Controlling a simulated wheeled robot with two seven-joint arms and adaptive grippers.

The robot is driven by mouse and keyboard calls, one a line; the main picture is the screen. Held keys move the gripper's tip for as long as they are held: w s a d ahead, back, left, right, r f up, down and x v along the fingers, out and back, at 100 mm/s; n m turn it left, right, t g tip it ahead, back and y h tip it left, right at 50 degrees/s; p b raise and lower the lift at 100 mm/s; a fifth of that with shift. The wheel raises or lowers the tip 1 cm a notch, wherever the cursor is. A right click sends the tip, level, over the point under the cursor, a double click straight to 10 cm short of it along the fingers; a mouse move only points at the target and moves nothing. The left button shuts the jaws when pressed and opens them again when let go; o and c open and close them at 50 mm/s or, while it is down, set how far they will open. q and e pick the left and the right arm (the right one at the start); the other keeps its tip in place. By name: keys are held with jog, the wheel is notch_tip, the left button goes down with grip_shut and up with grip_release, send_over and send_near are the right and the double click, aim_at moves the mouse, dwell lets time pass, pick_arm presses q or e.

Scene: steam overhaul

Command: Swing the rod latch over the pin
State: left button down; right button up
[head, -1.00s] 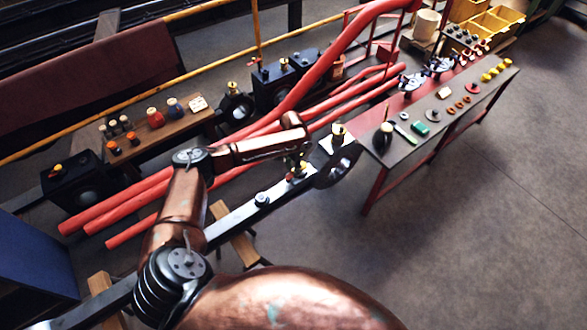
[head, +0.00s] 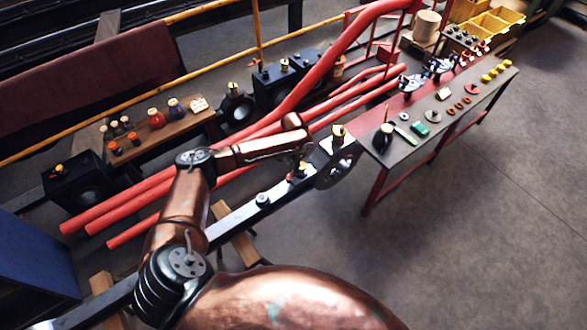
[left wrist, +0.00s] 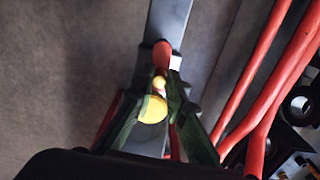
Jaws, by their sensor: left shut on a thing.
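The steel rod (head: 228,223) runs diagonally through the head view to a wide end with a round opening (head: 338,172). My left gripper (head: 299,168) is over the rod, just short of that end. In the left wrist view, the fingers (left wrist: 154,108) are around a small part with a yellow round end, which I take to be the rod latch (left wrist: 152,109). A smaller yellow knob (left wrist: 159,82) and a red tip (left wrist: 162,54) lie beyond it, in line with the rod. The fingers partly hide the latch, and I cannot tell the pin apart. My right gripper is out of view.
A brass-topped fitting (head: 338,133) stands on the rod's wide end. A workbench (head: 405,148) with small parts stands to the right. Red pipes (head: 130,205) lie behind the rod. Wooden supports (head: 238,246) are under the rod. The floor at right is clear.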

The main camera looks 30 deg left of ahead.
pick_arm(q)
jog(key=shift+d+r+m+p, duration=0.15)
jog(key=shift+r+m+p, duration=0.1)
jog(key=shift+m+p, duration=0.15)
jog(key=shift+s+f+m+p, duration=0.1)
jog(key=shift+f+m+p, duration=0.05)
jog(key=shift+m+p, duration=0.25)
jog(key=shift+f, duration=0.1)
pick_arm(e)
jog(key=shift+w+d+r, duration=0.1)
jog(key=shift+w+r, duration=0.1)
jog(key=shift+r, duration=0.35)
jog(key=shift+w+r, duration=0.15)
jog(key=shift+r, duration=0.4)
pick_arm(q)
jog(key=c, duration=1.9)
grip_release()
jog(key=shift+c, duration=0.2)
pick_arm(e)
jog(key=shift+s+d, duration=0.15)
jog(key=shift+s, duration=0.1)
pick_arm(q)
notch_tip(320, 180, up, 12)
